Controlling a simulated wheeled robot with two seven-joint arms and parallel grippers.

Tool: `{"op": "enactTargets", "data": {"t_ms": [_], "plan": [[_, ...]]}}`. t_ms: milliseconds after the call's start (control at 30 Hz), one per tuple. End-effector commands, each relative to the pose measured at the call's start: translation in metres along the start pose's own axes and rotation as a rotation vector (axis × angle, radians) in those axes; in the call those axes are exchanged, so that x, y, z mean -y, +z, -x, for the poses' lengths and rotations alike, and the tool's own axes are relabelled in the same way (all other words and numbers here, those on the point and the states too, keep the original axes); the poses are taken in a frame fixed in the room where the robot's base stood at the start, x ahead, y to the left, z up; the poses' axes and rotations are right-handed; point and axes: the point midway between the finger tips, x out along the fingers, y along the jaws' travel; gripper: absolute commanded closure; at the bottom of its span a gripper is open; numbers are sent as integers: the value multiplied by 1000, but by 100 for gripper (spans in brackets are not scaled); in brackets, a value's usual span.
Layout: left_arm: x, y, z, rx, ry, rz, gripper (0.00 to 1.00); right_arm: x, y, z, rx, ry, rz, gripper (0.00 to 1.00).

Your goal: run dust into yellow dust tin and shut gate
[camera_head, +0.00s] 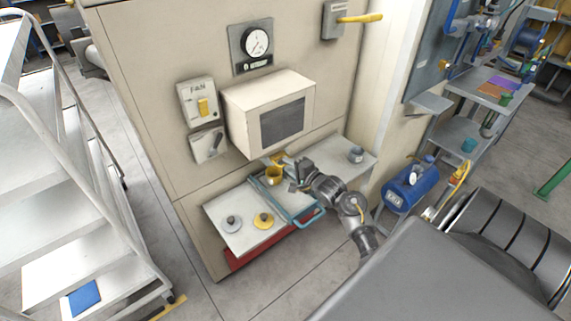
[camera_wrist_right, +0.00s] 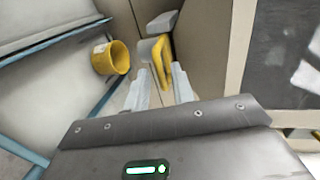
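The yellow dust tin (camera_head: 273,176) stands open-topped on the bench below the cream box; the right wrist view shows it too (camera_wrist_right: 112,58), left of my fingers. A yellow bent handle (camera_head: 279,158), apparently the gate's, is under the box, just behind the tin. In the right wrist view the handle (camera_wrist_right: 157,48) lies at and beyond my fingertips. My right gripper (camera_head: 289,165) is open, its two fingers (camera_wrist_right: 160,78) apart with part of the handle between them. I cannot tell whether they touch it. Dust is not visible. My left gripper is not in view.
A grey knobbed lid (camera_head: 232,223) and a yellow knobbed lid (camera_head: 263,220) lie on the bench's left. A blue-railed frame (camera_head: 308,217) is beneath my right arm. The cream box (camera_head: 268,110) overhangs closely. A grey tin (camera_head: 356,154) stands right.

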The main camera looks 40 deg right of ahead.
Motion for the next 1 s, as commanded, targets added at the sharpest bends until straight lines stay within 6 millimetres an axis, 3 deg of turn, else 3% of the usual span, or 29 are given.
{"op": "enactTargets", "data": {"t_ms": [200, 533, 733, 1000], "plan": [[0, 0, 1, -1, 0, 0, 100, 0, 0, -22, 0, 0, -1, 75], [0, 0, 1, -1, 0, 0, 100, 0, 0, -26, 0, 0, 0, 75], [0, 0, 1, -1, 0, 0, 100, 0, 0, -26, 0, 0, 0, 99], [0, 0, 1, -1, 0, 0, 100, 0, 0, -26, 0, 1, 0, 100]]}}
